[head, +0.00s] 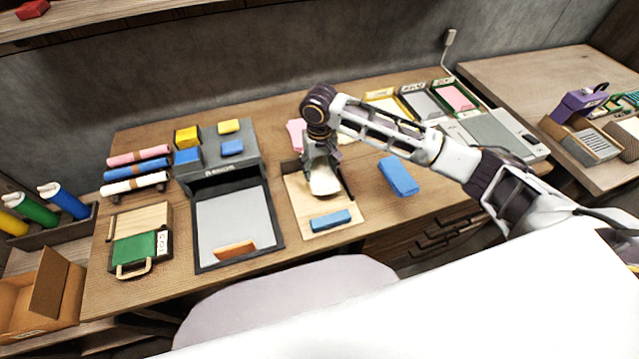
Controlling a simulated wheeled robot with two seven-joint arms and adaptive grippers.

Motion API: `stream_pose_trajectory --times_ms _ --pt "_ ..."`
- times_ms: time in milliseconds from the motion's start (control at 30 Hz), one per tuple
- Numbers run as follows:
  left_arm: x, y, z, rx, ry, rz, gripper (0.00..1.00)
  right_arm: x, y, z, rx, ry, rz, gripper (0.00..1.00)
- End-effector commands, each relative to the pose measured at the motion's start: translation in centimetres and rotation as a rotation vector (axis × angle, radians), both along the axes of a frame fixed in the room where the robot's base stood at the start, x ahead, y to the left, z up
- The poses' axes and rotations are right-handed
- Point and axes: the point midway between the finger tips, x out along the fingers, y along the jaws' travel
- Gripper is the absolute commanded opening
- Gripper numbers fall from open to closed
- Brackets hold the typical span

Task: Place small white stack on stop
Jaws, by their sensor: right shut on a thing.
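My right gripper (322,168) reaches in from the right and points down over a light wooden board (303,215). It is shut on a small white stack (325,185), which shows just below the fingers. I cannot tell whether the stack touches the board. A blue block (330,220) lies on the front part of this board. A dark strip (347,186) runs along the board's right side; I cannot tell which part is the stop. The fingers partly hide the board's back part. My left gripper is not in view.
Left of the board stands a dark machine with a grey panel (232,222) and an orange block (235,250). A larger blue block (398,176) lies to the right. Pink pieces (296,134) lie behind. Colored trays (455,97) stand at the back right.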

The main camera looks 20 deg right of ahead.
Motion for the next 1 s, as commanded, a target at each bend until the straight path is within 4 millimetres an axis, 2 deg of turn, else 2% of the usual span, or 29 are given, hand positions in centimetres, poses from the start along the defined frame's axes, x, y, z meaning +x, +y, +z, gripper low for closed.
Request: stream_pose_trajectory --times_ms 233,367,733,1000 --pt "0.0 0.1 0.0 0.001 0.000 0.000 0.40 0.0 0.0 -3.3 -0.001 0.001 0.001 0.35" --pt "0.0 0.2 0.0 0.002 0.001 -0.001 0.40 0.0 0.0 -3.9 -0.001 0.000 0.001 0.35" --pt "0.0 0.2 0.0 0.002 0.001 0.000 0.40 0.0 0.0 -4.1 -0.001 0.000 0.001 0.35" --pt "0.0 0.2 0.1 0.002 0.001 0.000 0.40 0.0 0.0 -6.6 -0.002 0.001 0.001 0.35"
